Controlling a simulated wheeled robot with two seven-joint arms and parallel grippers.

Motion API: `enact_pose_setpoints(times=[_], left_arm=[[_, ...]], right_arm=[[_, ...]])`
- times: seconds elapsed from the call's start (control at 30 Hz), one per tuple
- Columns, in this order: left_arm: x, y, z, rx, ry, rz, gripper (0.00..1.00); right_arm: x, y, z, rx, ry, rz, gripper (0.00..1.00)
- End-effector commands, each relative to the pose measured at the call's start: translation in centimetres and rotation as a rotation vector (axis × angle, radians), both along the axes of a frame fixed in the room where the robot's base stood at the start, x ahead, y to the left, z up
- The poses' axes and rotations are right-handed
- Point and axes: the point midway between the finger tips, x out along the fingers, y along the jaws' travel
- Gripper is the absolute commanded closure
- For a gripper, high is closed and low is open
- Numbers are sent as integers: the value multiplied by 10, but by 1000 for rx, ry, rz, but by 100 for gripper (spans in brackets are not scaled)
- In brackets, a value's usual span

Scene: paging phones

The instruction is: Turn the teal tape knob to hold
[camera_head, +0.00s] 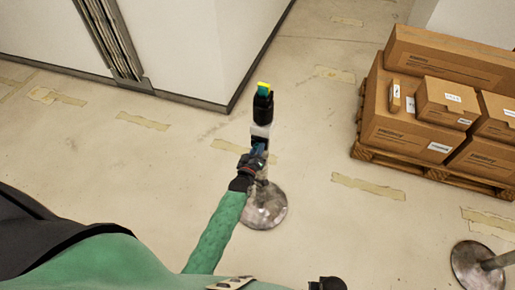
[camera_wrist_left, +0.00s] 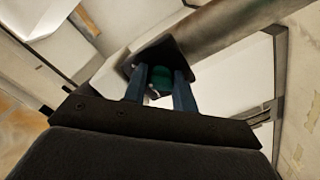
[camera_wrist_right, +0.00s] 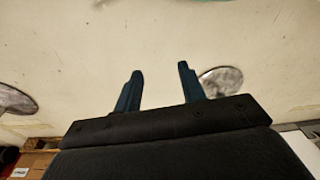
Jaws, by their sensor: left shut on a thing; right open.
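A post (camera_head: 262,130) stands on a round metal base, with a black unit (camera_head: 263,106) and a yellow and green piece at its top. My left gripper (camera_head: 259,155) is at the post below the black unit. In the left wrist view the teal knob (camera_wrist_left: 161,80) sits between my left fingers, in front of a dark plate on the post, and the fingers are shut on it. Any mark for hold cannot be made out. My right gripper (camera_wrist_right: 160,70) is open and empty above the floor.
Cardboard boxes (camera_head: 405,112) on a wooden pallet stand at the right. Another round metal base (camera_head: 470,268) with a pole is at the lower right. A white wall (camera_head: 190,45) is at the back left. Taped floor between is clear.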

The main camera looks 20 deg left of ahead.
Motion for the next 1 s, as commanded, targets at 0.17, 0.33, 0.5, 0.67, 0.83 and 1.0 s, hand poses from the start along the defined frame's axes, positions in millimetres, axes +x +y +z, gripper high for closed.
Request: enact_pose_setpoints(times=[0.17, 0.33, 0.5, 0.67, 0.83, 1.0], left_arm=[[-1, -1, -2, 1, 3, -1, 96], [-1, -1, -2, 1, 4, -1, 63], [-1, 0, -1, 0, 2, -1, 51], [-1, 0, -1, 0, 1, 0, 51], [-9, 0, -3, 0, 3, 0, 51], [-32, 1, -4, 0, 2, -1, 51]], right_arm=[[0, 0, 0, 0, 0, 0, 60], [1, 0, 1, 0, -2, 0, 60], [1, 0, 1, 0, -2, 0, 60], [1, 0, 1, 0, -2, 0, 60], [2, 0, 1, -1, 4, 1, 60], [15, 6, 36, 7, -9, 1, 60]])
